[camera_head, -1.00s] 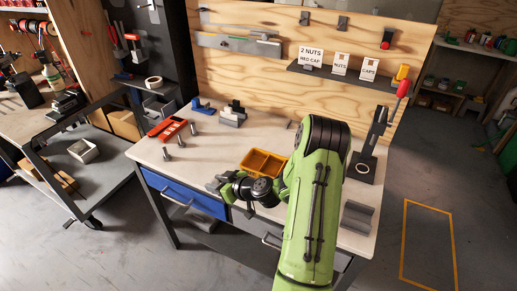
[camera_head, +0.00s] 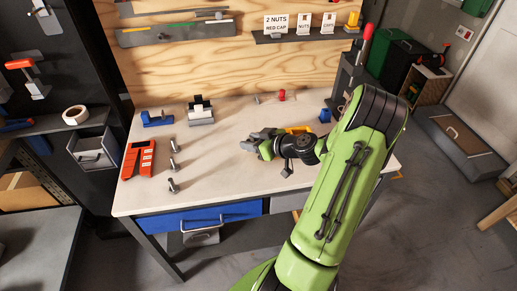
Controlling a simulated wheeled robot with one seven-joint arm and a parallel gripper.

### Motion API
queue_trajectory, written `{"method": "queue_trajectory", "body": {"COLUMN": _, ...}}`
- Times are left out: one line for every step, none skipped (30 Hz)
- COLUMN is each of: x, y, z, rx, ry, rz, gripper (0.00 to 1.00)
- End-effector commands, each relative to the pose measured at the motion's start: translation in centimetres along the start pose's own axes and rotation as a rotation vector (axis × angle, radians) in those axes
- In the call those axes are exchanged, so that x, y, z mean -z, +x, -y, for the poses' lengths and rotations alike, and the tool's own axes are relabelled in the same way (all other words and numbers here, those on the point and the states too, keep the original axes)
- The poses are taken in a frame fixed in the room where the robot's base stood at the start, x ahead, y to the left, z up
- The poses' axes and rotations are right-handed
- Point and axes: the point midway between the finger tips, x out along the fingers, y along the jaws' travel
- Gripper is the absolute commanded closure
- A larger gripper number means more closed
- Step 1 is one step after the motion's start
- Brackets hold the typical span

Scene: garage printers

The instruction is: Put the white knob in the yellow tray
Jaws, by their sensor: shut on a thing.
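The yellow tray (camera_head: 299,129) lies on the workbench, mostly hidden behind my wrist; only part of its far rim shows. My gripper (camera_head: 246,145) is just left of the tray, low over the bench top, with its fingers pointing left. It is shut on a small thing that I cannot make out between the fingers. I cannot pick out the white knob anywhere else on the bench.
Several upright bolts (camera_head: 174,165) and an orange-red case (camera_head: 138,158) are at the left of the bench (camera_head: 210,180). A blue holder (camera_head: 157,118) and a grey holder (camera_head: 201,113) stand behind. A red cap (camera_head: 281,95) lies at the back. The front middle is clear.

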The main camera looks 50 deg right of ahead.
Motion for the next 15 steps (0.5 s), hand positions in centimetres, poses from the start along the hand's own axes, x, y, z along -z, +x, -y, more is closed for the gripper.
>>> {"method": "queue_trajectory", "body": {"x": -0.9, "y": 0.3, "z": 0.0, "rx": 0.001, "ry": 0.006, "rz": 0.001, "gripper": 0.95}}
{"method": "queue_trajectory", "body": {"x": -1.5, "y": 0.7, "z": 0.0, "rx": 0.002, "ry": 0.008, "rz": 0.001, "gripper": 0.95}}
{"method": "queue_trajectory", "body": {"x": -2.5, "y": 1.1, "z": 0.1, "rx": 0.003, "ry": 0.009, "rz": 0.001, "gripper": 0.95}}
{"method": "queue_trajectory", "body": {"x": -3.1, "y": 1.4, "z": 0.1, "rx": 0.003, "ry": 0.009, "rz": 0.001, "gripper": 0.95}}
{"method": "queue_trajectory", "body": {"x": -3.7, "y": 1.7, "z": 0.0, "rx": 0.002, "ry": 0.008, "rz": 0.0, "gripper": 0.95}}
{"method": "queue_trajectory", "body": {"x": -4.4, "y": 2.1, "z": 0.1, "rx": 0.002, "ry": 0.007, "rz": 0.0, "gripper": 0.95}}
{"method": "queue_trajectory", "body": {"x": -4.8, "y": 2.3, "z": 0.1, "rx": 0.002, "ry": 0.006, "rz": 0.0, "gripper": 0.95}}
{"method": "queue_trajectory", "body": {"x": -5.1, "y": 2.4, "z": 0.1, "rx": 0.002, "ry": 0.006, "rz": 0.0, "gripper": 0.95}}
{"method": "queue_trajectory", "body": {"x": -5.7, "y": 2.7, "z": 0.1, "rx": 0.002, "ry": 0.006, "rz": 0.0, "gripper": 0.95}}
{"method": "queue_trajectory", "body": {"x": -6.3, "y": 3.0, "z": 0.1, "rx": 0.002, "ry": 0.007, "rz": 0.001, "gripper": 0.95}}
{"method": "queue_trajectory", "body": {"x": -6.9, "y": 3.3, "z": 0.1, "rx": 0.002, "ry": 0.007, "rz": 0.001, "gripper": 0.95}}
{"method": "queue_trajectory", "body": {"x": -7.7, "y": 3.6, "z": 0.1, "rx": 0.002, "ry": 0.007, "rz": 0.001, "gripper": 0.95}}
{"method": "queue_trajectory", "body": {"x": -8.1, "y": 3.9, "z": 0.1, "rx": 0.002, "ry": 0.007, "rz": 0.001, "gripper": 0.95}}
{"method": "queue_trajectory", "body": {"x": -8.5, "y": 4.1, "z": 0.1, "rx": 0.001, "ry": 0.004, "rz": 0.0, "gripper": 0.95}}
{"method": "queue_trajectory", "body": {"x": -8.8, "y": 4.2, "z": 0.1, "rx": 0.001, "ry": 0.004, "rz": 0.0, "gripper": 0.95}}
